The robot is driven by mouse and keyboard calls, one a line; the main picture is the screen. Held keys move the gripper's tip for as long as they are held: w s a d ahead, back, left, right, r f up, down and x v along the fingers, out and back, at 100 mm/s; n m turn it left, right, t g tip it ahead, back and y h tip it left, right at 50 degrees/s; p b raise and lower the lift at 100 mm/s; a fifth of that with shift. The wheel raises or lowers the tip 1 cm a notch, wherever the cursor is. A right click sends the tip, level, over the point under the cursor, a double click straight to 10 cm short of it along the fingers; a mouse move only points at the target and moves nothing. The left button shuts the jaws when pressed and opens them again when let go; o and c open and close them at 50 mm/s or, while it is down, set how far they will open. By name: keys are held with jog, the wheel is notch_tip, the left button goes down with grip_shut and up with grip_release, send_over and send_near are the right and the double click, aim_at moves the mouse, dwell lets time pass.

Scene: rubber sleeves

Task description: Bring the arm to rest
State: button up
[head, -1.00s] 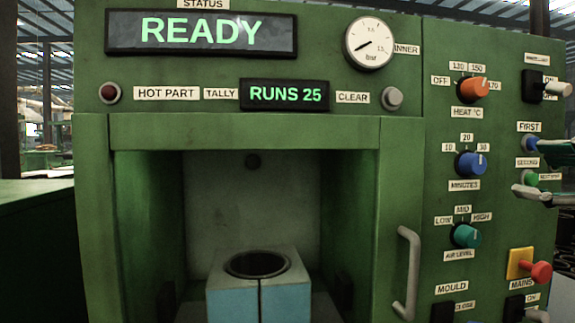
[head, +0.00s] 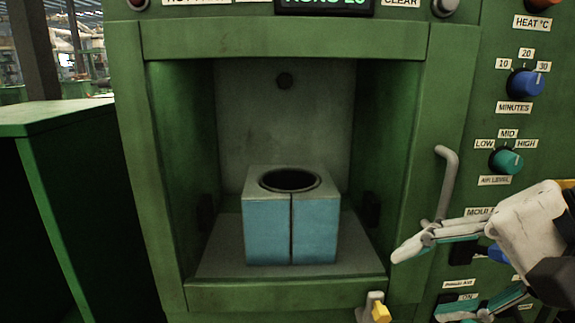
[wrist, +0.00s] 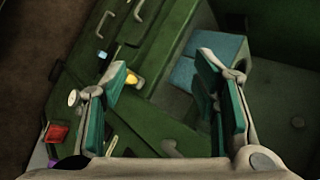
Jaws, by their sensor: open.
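My gripper (head: 422,283) is at the lower right of the head view, in front of the green press's lower control panel. Its two teal-padded fingers are spread apart with nothing between them. The wrist view also shows the open gripper (wrist: 162,72), with the blue mould block (wrist: 208,50) beyond its fingers. My gripper is outside the chamber and to the right of its opening in the head view. The block (head: 265,232) stands inside the chamber, its two halves together and its round top hole dark.
A pale bar handle (head: 446,182) stands out from the panel just above my gripper. A yellow-tipped lever (head: 378,310) sits below the chamber. Blue (head: 525,83) and teal (head: 506,160) knobs are on the panel. A green cabinet (head: 75,120) is at left.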

jog(key=s+d+f+n+g+h, duration=0.2)
jog(key=s+f+n+g+h, duration=0.3)
jog(key=s+f+n, duration=0.5)
notch_tip(320, 180, up, 18)
jog(key=t+h+p, duration=0.1)
jog(key=t+p, duration=0.2)
jog(key=p, duration=1.2)
jog(key=shift+s+d+f, duration=0.15)
jog(key=shift+s+d, duration=0.15)
jog(key=shift+d, duration=0.1)
